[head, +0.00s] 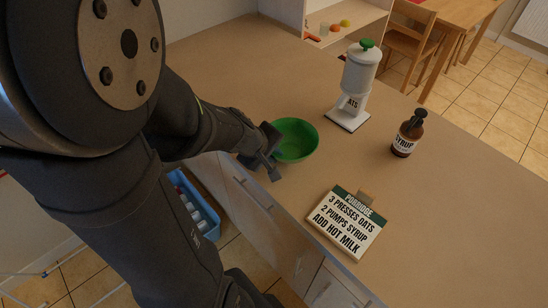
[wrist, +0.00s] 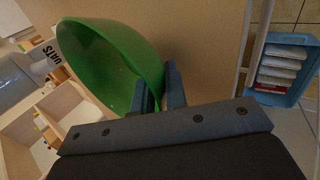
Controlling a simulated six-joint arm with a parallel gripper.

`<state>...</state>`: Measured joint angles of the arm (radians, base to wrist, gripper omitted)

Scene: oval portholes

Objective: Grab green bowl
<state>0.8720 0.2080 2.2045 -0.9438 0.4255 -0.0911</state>
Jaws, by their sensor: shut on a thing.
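The green bowl (head: 296,140) is on the wooden counter near its front edge in the head view. It also shows large in the wrist view (wrist: 110,60), with its inside facing the camera and empty. My gripper (head: 272,160) is at the bowl's left side in the head view. In the wrist view its two fingers (wrist: 155,90) stand on either side of the bowl's rim, shut on it. Whether the bowl touches the counter is hard to tell.
A white oats dispenser (head: 358,85) with a green knob stands behind the bowl to the right. A brown syrup bottle (head: 407,135) stands farther right. A porridge recipe sign (head: 346,222) stands near the front edge. A blue crate (head: 196,207) is below the counter.

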